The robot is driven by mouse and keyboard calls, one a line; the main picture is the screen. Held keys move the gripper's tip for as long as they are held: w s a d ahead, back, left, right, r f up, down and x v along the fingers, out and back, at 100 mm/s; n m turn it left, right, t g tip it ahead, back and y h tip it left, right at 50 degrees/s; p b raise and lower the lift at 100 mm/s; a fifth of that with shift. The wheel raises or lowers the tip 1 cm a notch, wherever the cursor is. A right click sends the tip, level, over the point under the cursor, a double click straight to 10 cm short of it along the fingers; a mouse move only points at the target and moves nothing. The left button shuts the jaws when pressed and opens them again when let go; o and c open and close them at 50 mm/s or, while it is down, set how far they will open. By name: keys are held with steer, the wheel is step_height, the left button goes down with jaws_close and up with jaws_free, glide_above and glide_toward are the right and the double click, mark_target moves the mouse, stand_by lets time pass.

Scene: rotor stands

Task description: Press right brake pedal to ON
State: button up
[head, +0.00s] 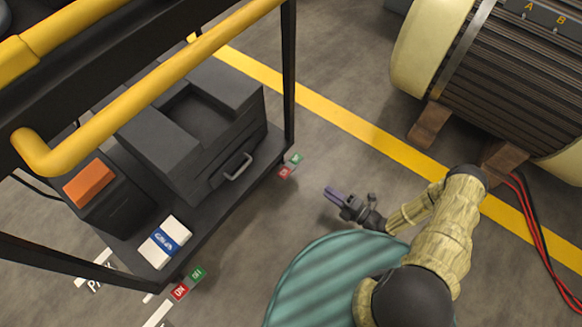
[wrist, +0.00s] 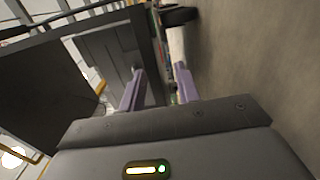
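The dark cart has two red-and-green pedals low along its side facing me. One pedal (head: 291,166) sits by the cart's right-hand post, its green half farther from me and its red half nearer. The other pedal (head: 188,283) is at the near left corner, with small lettering on both halves. Whether either pedal is pressed, I cannot tell. My gripper (head: 335,195) is low over the floor, to the right of the farther pedal and apart from it. In the wrist view its two purple fingers (wrist: 160,86) stand apart with nothing clearly between them.
A yellow rail (head: 150,90) runs above. A large motor (head: 490,80) on wooden blocks and red cables (head: 540,240) lie right. Floor between is clear.

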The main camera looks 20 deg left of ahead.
mark_target(291, 166)
steer(key=b+x, duration=0.8)
steer(key=x, duration=0.8)
steer(key=shift+a+f, duration=0.1)
steer(key=shift+a, duration=0.25)
steer(key=shift+w+a, duration=0.2)
steer(key=shift+a, duration=0.1)
jaws_close()
